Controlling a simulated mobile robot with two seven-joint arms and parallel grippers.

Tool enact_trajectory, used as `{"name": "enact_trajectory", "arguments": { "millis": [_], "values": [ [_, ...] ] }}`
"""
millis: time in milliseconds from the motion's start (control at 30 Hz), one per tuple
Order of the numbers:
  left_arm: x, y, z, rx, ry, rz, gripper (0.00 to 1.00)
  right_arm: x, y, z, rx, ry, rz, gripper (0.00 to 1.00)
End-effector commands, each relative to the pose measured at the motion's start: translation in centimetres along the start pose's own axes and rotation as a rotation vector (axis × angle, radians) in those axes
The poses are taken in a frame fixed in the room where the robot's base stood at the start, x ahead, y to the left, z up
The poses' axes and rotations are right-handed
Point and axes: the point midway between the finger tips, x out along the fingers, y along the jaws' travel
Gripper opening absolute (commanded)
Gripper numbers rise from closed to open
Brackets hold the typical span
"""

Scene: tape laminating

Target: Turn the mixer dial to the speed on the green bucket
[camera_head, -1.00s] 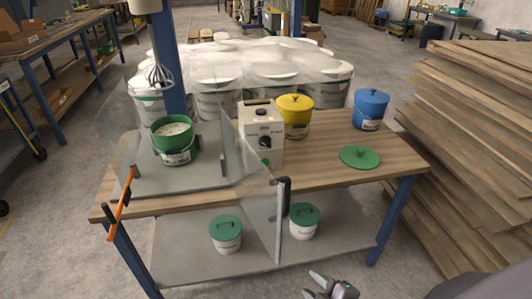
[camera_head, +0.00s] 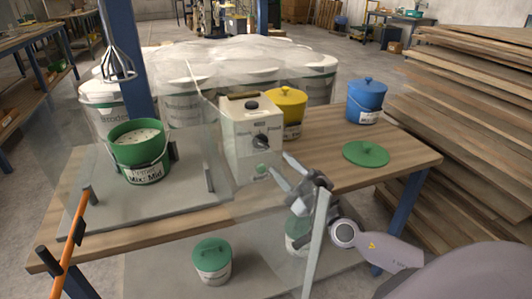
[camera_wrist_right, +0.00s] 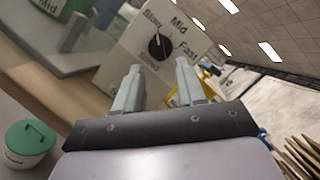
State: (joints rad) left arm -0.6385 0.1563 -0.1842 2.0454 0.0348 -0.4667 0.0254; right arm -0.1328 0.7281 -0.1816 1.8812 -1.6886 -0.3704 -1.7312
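The mixer control box (camera_head: 250,137) is off-white with a black dial (camera_head: 261,140). In the right wrist view the dial (camera_wrist_right: 158,46) has Slow, Mid and Fast around it and Speed below. Its pale mark seems to lean toward Slow, but it is small. The green bucket (camera_head: 141,150) stands open under the whisk (camera_head: 117,62), and its label reads "Mix: Mid". My right gripper (camera_head: 284,171) is open and empty, in front of the box and below the dial. Its fingers (camera_wrist_right: 158,92) point at the box face, apart from the dial. My left gripper is not in view.
A clear panel with a pale edge post (camera_head: 316,245) stands by my right gripper. A green button (camera_head: 262,169) is below the dial. A yellow bucket (camera_head: 287,109), blue bucket (camera_head: 364,101) and green lid (camera_head: 366,153) are behind and right. An orange bar (camera_head: 68,240) is at left.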

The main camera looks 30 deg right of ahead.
Motion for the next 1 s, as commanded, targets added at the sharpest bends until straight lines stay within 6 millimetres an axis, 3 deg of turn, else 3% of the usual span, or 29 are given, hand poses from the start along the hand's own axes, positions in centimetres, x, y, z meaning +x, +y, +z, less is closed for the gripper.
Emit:
{"name": "enact_trajectory", "arguments": {
  "millis": [500, 933, 1000],
  "values": [
    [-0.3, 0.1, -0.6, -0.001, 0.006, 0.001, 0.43, 5.7, 0.0, 0.0, 0.008, 0.002, -0.001, 0.39],
    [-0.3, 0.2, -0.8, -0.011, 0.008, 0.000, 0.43, 6.3, 0.0, 0.0, 0.009, 0.002, 0.001, 0.39],
    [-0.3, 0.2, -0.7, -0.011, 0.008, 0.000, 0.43, 6.3, 0.0, 0.0, 0.010, 0.002, 0.001, 0.17]
  ]
}}
